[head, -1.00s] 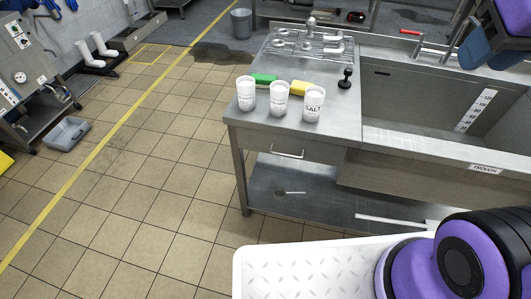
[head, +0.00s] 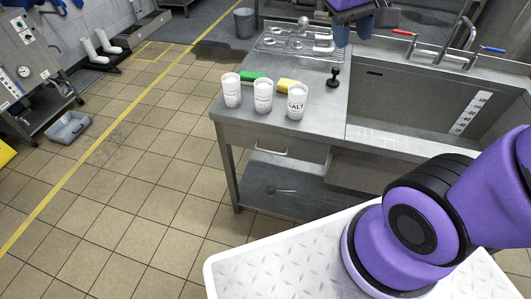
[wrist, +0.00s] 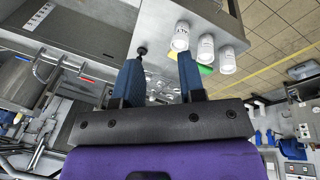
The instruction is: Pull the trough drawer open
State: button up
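The drawer (head: 284,143) is a grey metal front under the left part of the steel counter, with a pale bar handle (head: 270,153). It looks shut, flush with the counter front. My gripper (head: 363,33) is above the back of the counter in the head view, high and well away from the handle. In the wrist view my gripper (wrist: 158,60) has its two blue fingers wide apart with nothing held between them.
The sink (head: 415,110) is to the right. Tiled floor (head: 140,185) at left is clear.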

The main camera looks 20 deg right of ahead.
jog(key=w+a+f+g+h, duration=0.2)
jog(key=w+a+f+h, duration=0.15)
jog(key=w+f, duration=0.55)
jog(key=n+h, duration=0.2)
jog(key=h, duration=0.3)
send_over(270, 152)
jog(key=s, duration=0.4)
notch_tip(270, 152, down, 12)
jog(key=s+a+f+n+t+h, duration=0.1)
jog(key=a+f+n+t, duration=0.3)
jog(key=f, duration=1.1)
jog(key=a+f+n+t+h, duration=0.2)
jog(key=a+f+t, duration=0.3)
jog(key=f, duration=1.1)
jog(key=x, duration=1)
jog(key=shift+w+d+r, duration=0.1)
jog(key=shift+w+d, duration=0.05)
jog(key=shift+d, duration=0.2)
grip_shut()
